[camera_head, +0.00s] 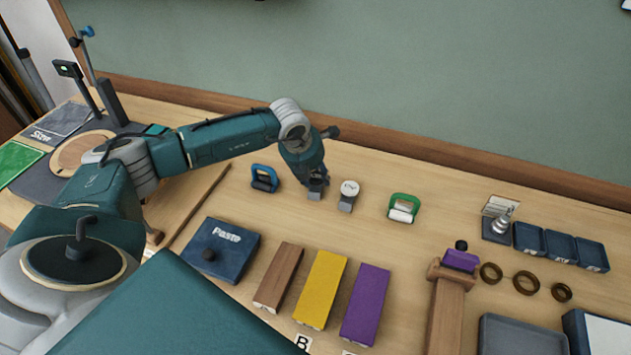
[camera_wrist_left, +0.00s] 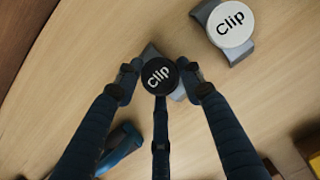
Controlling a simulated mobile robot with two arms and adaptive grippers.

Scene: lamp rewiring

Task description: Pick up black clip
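The black clip (camera_wrist_left: 160,76), a round black disc lettered "Clip" on a grey base, stands on the table in the left wrist view. My left gripper (camera_wrist_left: 163,80) is right over it, with its dark fingers around the disc. A small gap shows between the disc and the right finger, so the gripper looks open. In the head view my left gripper (camera_head: 315,182) points down at the table and mostly hides the black clip. My right gripper is not in view.
A white clip (camera_head: 349,189) stands close to the right; it also shows in the wrist view (camera_wrist_left: 230,24). A blue-handled item (camera_head: 264,179) is to the left and a green-handled one (camera_head: 403,208) further right. Brown, yellow (camera_head: 322,290) and purple blocks lie in front.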

